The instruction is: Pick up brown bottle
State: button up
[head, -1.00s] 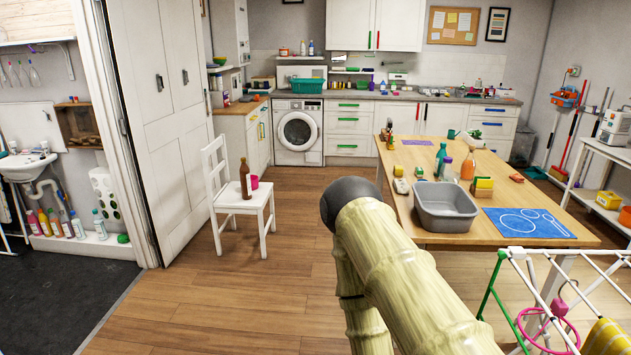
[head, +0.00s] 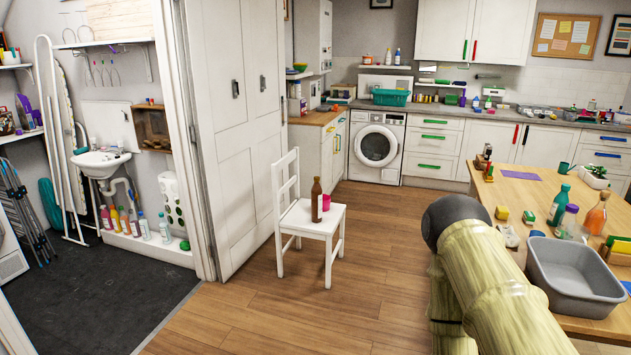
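A brown bottle (head: 316,199) with a pale label stands upright on the seat of a white chair (head: 309,223), left of the middle in the head view. A pink cup (head: 326,202) stands just to its right on the same seat. My arm reaches in from the bottom right and ends in a dark rounded part, well to the right of the chair and apart from it. My gripper's fingers do not show.
A wooden table (head: 519,222) at the right carries a grey basin (head: 577,276), several bottles and sponges. The wooden floor (head: 372,225) between chair and table is clear. A tall white door (head: 241,130) stands behind the chair, left of it. A washing machine (head: 376,146) is at the back.

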aim_at(317, 191)
jog(key=i, duration=3.5)
jog(key=u, duration=0.5)
